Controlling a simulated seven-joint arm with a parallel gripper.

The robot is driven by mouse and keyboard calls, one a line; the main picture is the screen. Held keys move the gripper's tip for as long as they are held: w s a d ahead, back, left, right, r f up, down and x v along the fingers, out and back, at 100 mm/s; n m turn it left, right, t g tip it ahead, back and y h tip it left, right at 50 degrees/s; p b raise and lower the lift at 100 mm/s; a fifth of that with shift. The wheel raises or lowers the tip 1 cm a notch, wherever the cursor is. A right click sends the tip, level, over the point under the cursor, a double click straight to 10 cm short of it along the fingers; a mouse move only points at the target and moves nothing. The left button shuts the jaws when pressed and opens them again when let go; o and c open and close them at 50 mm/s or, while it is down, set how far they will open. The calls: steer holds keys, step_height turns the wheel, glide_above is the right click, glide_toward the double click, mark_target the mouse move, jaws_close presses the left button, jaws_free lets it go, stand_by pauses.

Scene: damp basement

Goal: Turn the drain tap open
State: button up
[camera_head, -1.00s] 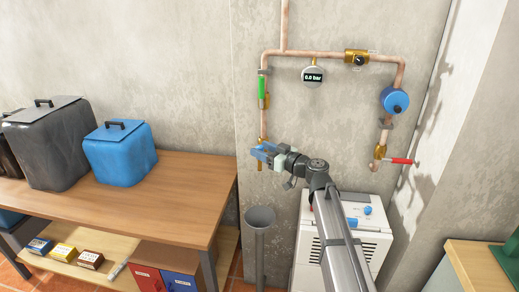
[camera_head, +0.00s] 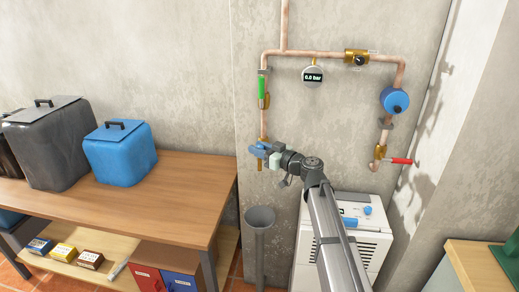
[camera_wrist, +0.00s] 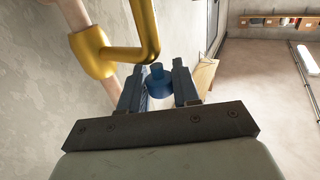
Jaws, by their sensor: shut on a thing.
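The drain tap is a brass fitting (camera_head: 262,165) at the lower end of the left copper pipe, with its spout above a grey funnel (camera_head: 260,214). In the wrist view its brass body and bent spout (camera_wrist: 146,25) fill the upper left. Its blue handle (camera_wrist: 158,80) sits between the two dark blue-grey fingers. My gripper (camera_wrist: 157,75) is shut on this handle. In the head view my gripper (camera_head: 262,150) reaches the tap from the right and partly hides it and its handle.
A green lever (camera_head: 262,86), a gauge reading 0.0 bar (camera_head: 313,75), a blue round device (camera_head: 395,100) and a red lever (camera_head: 402,161) are on the pipes. A white unit (camera_head: 372,245) stands below right. A wooden table (camera_head: 170,200) is at left.

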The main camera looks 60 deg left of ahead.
steer(key=shift+r, duration=0.1)
steer(key=shift+c, duration=0.9)
steer(key=shift+s+m+t, duration=0.1)
steer(key=shift+m+t, duration=0.3)
steer(key=shift+m, duration=0.1)
steer(key=m+t, duration=0.1)
steer(key=t, duration=0.2)
steer(key=shift+d+m+y, duration=0.1)
steer(key=shift+m+y, duration=0.2)
steer(key=shift+m, duration=0.1)
steer(key=shift+m+t, duration=1.4)
steer(key=shift+t, duration=0.9)
steer(key=shift+w+r+m+t, duration=0.1)
steer(key=shift+w+m+t, duration=0.1)
steer(key=shift+m+t, duration=0.1)
steer(key=o, duration=1)
steer(key=shift+a, duration=0.2)
